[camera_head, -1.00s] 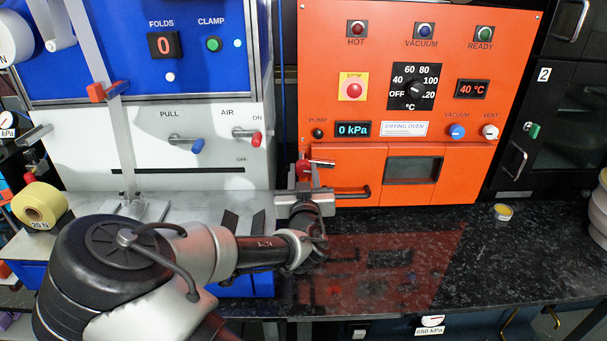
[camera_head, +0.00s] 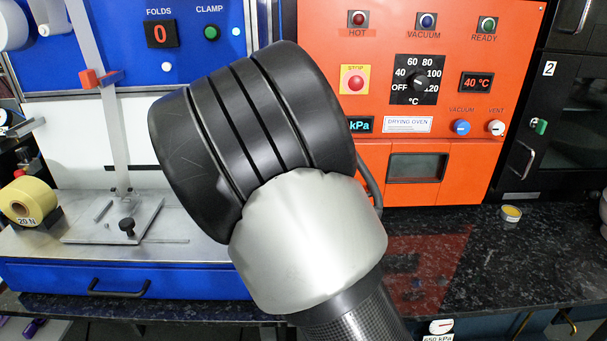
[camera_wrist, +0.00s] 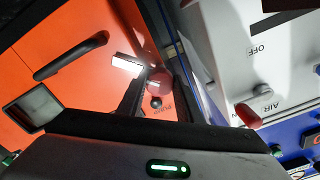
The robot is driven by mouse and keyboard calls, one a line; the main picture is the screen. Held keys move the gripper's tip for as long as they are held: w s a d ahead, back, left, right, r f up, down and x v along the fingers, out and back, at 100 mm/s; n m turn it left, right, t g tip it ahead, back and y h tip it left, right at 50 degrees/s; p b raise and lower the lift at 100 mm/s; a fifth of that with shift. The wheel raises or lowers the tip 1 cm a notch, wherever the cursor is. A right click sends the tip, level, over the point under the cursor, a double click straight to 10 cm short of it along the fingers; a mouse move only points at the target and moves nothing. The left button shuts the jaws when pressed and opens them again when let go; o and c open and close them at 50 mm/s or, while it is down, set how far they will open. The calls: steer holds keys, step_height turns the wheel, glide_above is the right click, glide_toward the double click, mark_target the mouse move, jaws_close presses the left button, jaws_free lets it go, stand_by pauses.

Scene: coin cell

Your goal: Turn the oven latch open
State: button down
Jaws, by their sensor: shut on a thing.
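The orange drying oven (camera_head: 450,135) stands at the back right in the head view, its door (camera_head: 450,190) looking closed. My large arm link hides the latch and my gripper there. The exact grip is partly hidden. The dark door handle (camera_wrist: 72,56) lies to the left, apart from my fingers.
The blue and white machine with its red AIR lever (camera_wrist: 247,115) stands close beside the oven. A metal plate fixture (camera_head: 110,222) and a yellow tape roll (camera_head: 27,201) are on the left. A small yellow-topped tin (camera_head: 511,214) sits on the dark counter at right.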

stand_by(0.4)
steer(key=c, duration=1.3)
jaws_free()
steer(key=shift+o, duration=0.2)
